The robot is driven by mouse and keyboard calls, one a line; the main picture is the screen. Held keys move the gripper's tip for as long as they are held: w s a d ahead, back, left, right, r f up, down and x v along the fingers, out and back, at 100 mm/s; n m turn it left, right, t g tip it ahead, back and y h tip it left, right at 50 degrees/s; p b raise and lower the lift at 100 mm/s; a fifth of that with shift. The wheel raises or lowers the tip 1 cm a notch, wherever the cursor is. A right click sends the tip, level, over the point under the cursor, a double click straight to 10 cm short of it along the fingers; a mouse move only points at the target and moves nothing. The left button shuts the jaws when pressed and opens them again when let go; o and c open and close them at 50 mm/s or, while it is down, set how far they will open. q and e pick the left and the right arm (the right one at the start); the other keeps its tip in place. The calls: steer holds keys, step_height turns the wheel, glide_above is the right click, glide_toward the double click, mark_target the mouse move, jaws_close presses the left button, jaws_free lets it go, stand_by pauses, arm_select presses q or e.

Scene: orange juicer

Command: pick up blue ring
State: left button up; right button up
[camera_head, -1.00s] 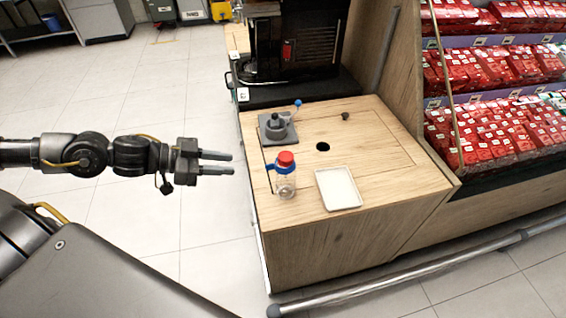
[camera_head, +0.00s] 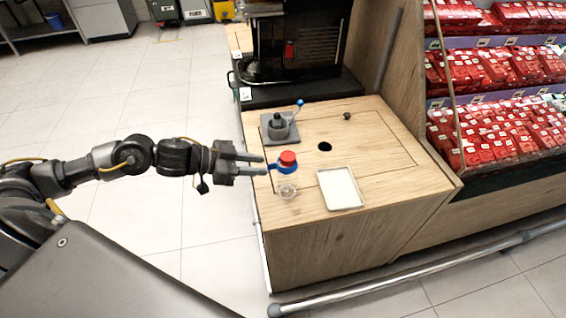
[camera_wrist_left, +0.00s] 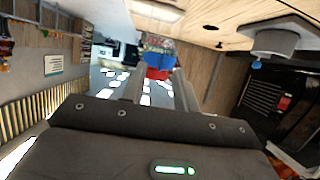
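The blue ring (camera_head: 288,169) sits around the neck of a clear bottle (camera_head: 287,187), just under its red cap (camera_head: 288,158). The bottle stands upright near the left edge of the wooden counter. My left gripper (camera_head: 265,164) is open and empty, its two fingers pointing right, with tips just left of the ring at about its height. In the left wrist view, which is upside down, the blue ring (camera_wrist_left: 158,60) and red cap (camera_wrist_left: 157,74) show between the fingertips (camera_wrist_left: 160,68). I cannot tell whether a finger touches the ring. My right gripper is not in view.
A grey juicer base (camera_head: 278,130) with a blue-knobbed handle stands behind the bottle. A white tray (camera_head: 340,206) lies to its right. The counter (camera_head: 385,180) has a round hole and a small dark knob (camera_head: 347,116). A black machine (camera_head: 300,45) stands at the back.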

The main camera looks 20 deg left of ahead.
mark_target(289, 170)
arm_select(q)
steer(key=x, duration=0.2)
steer(key=shift+w+d+f, duration=0.15)
steer(key=shift+w+d, duration=0.1)
steer(key=shift+w, duration=0.05)
steer(key=shift+c, duration=0.4)
jaws_close()
